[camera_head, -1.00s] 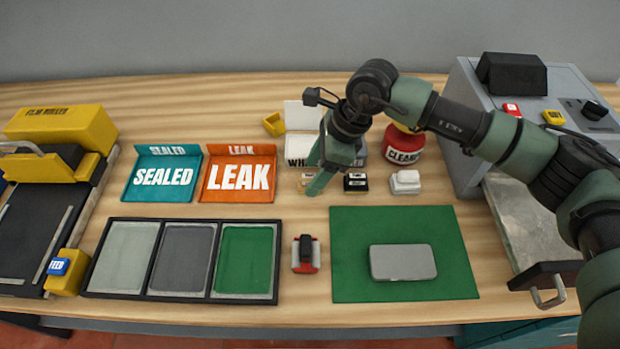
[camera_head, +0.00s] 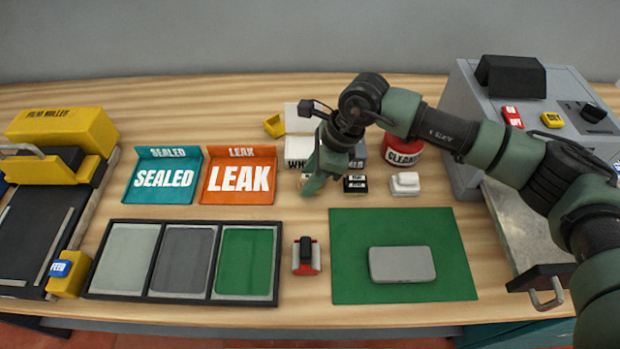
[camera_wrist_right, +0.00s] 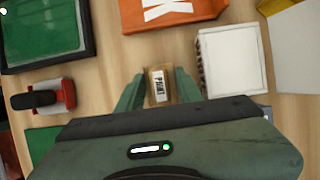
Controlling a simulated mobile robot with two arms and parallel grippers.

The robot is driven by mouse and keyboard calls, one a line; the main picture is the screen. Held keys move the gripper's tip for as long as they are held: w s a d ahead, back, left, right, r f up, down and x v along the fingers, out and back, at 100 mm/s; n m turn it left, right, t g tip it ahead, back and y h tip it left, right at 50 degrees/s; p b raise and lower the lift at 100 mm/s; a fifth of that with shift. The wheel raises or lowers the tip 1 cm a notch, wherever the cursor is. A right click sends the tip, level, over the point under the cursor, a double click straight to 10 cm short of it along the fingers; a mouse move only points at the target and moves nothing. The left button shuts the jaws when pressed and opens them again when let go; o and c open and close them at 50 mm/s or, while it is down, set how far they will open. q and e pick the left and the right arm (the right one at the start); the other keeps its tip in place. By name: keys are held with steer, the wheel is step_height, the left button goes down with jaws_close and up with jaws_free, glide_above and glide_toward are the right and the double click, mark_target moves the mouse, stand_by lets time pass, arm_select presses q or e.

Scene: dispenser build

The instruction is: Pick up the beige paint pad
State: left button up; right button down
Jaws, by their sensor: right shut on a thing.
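The beige paint pad (camera_wrist_right: 158,86) is a small block with a printed "PAINT" label. In the right wrist view it sits between the two green fingers of my right gripper (camera_wrist_right: 157,95), which is shut on it. In the head view my right gripper (camera_head: 313,186) reaches down to the table behind the red-based tool and hides most of the pad. I cannot tell whether the pad is clear of the table. My left gripper is not in view.
A black pad (camera_head: 355,183) and a white pad (camera_head: 405,183) stand just right of my right gripper. The orange LEAK tray (camera_head: 239,180) is to its left. A red-based tool (camera_head: 306,258) and a green mat (camera_head: 350,290) lie in front.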

step_height(320, 180, up, 20)
steer(key=p, duration=0.8)
steer(key=shift+f, duration=0.15)
stand_by(0.5)
